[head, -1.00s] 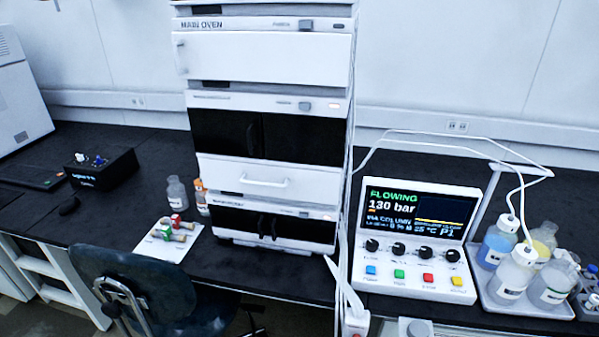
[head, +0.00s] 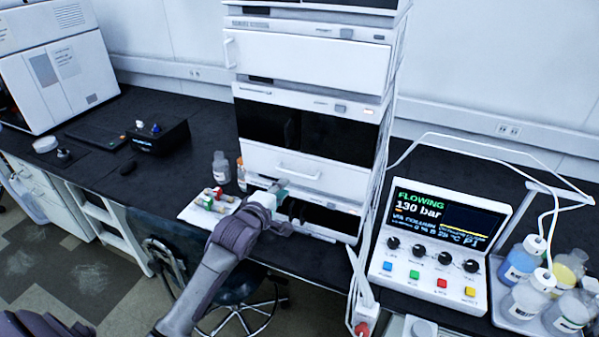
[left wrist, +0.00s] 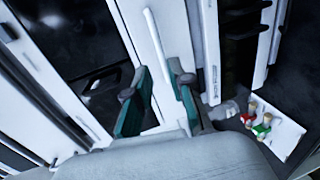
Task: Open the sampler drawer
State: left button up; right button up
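The sampler drawer (head: 325,179) is a white front panel with a white bar handle (head: 298,172), below a black-windowed module in the stack. The panel looks flush with the stack. My left gripper (head: 278,190) is in front of the stack, just below and left of the handle. In the left wrist view my left gripper (left wrist: 158,92) has its two teal fingers spread apart with nothing between the tips. The handle (left wrist: 154,42) lies ahead of the fingertips, apart from them as far as I can see. My right gripper is not in view.
A white mat (head: 194,212) with small vials lies left of the stack, beside a bottle (head: 221,168). A control box (head: 440,240) reading "FLOWING 130 bar" and a tray of solvent bottles (head: 525,262) stand to the right. A chair (head: 235,275) is below the bench.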

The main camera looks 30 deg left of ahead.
aim_at(296, 175)
pick_arm(q)
jog(key=p+x, duration=0.1)
jog(key=x, duration=0.9)
grip_shut()
